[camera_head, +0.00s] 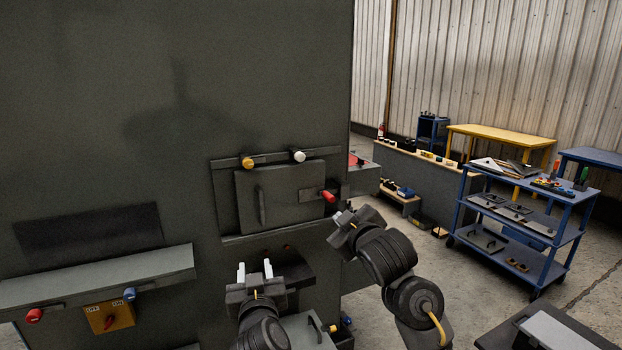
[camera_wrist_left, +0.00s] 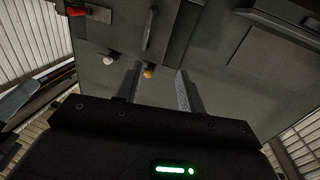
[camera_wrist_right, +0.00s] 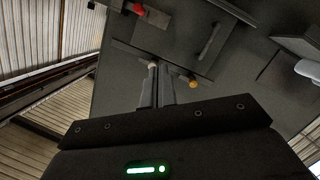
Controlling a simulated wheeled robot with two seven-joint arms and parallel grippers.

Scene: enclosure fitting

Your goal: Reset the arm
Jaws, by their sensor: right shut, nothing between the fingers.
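My left gripper (camera_head: 255,270) is open and empty, its two pale fingers pointing up in front of the lower part of the dark enclosure (camera_head: 130,165). In the left wrist view the fingers of this gripper (camera_wrist_left: 159,88) stand well apart. My right gripper (camera_head: 343,226) is at the enclosure's right edge, below the red knob (camera_head: 328,196). In the right wrist view the fingers of this gripper (camera_wrist_right: 158,85) are together with nothing held between them. Both arms reach up from the bottom of the head view.
A panel door (camera_head: 285,197) with a yellow knob (camera_head: 247,162) and a white knob (camera_head: 299,156) above it is on the enclosure.

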